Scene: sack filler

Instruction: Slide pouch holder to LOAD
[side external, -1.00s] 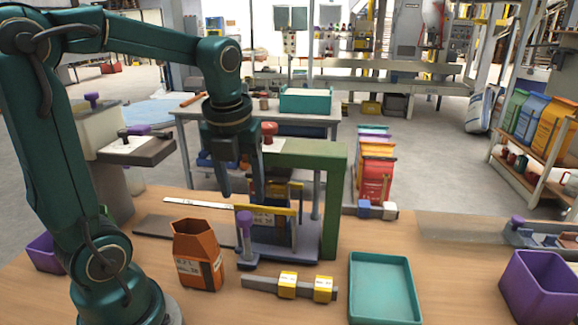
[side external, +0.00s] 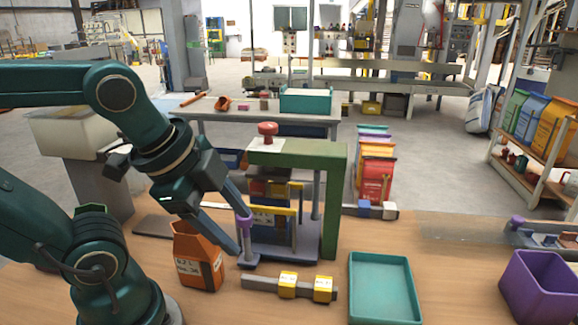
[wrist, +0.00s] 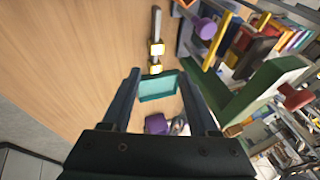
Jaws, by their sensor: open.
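The pouch holder (side external: 285,211), with yellow bars around a dark pouch, sits on a grey base under the green frame (side external: 299,151). A purple knob (side external: 244,228) stands on a post at its front left. The knob also shows in the wrist view (wrist: 205,28), up and to the right of the fingertips. My gripper (side external: 241,230) is tilted, with its fingers reaching down right beside the knob in the side view. In the wrist view my gripper (wrist: 160,76) is open, with nothing held between the fingers. I cannot tell whether a finger touches the knob. No LOAD mark is readable.
An orange pouch (side external: 197,256) stands close to my gripper on the left. A grey bar with yellow blocks (side external: 288,285) lies in front of the base. A teal tray (side external: 353,305) and a purple bin (side external: 541,289) stand to the right. Bare table lies between them.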

